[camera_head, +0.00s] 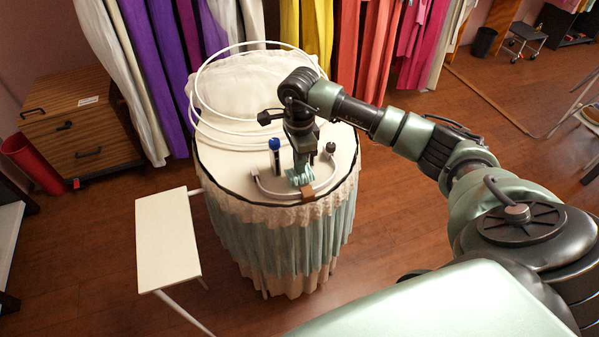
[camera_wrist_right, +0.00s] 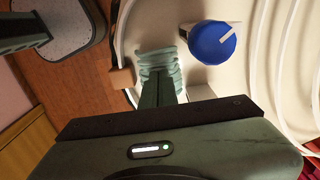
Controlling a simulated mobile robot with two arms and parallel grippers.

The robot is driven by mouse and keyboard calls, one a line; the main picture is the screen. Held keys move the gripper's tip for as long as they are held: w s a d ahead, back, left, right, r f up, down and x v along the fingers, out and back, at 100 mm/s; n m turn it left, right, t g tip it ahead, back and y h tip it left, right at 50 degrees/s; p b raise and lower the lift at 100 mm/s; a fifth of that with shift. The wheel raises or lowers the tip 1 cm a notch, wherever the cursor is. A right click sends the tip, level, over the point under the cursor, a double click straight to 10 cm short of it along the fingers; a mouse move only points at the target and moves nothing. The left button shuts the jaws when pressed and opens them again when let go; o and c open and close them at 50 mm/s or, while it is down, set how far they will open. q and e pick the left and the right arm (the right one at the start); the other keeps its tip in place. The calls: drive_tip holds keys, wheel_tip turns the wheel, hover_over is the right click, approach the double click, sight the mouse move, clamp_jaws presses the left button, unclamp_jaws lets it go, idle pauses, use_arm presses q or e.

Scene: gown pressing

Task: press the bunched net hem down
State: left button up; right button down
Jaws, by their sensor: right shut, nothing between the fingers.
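The bunched net hem (camera_head: 300,175) is a small pale green pleated bundle on the round, cloth-skirted table (camera_head: 345,170), near its front edge. It also shows in the right wrist view (camera_wrist_right: 160,62), ribbed and right at my fingertips. My right gripper (camera_head: 303,165) reaches down to it from above, fingers shut with nothing between them. In the right wrist view the closed fingers (camera_wrist_right: 158,88) overlap the near part of the bundle; I cannot tell how firmly they touch. The fingers hide part of the hem. My left gripper is not in view.
A blue-capped upright item (camera_head: 274,150) stands close left of my gripper. A small dark-knobbed item (camera_head: 330,148) stands to its right. A brown clip (camera_head: 307,192) sits at the table's front edge. White hoops (camera_head: 205,120) rise behind and left. A white bench (camera_head: 168,238) stands at left.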

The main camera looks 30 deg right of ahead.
drive_tip(key=shift+f, duration=0.15)
drive_tip(key=shift+f+b, duration=0.55)
drive_tip(key=shift+f, duration=0.05)
drive_tip(key=shift+r, duration=0.1)
wheel_tip(320, 180, up, 11)
drive_tip(key=p, duration=0.6)
idle(0.6)
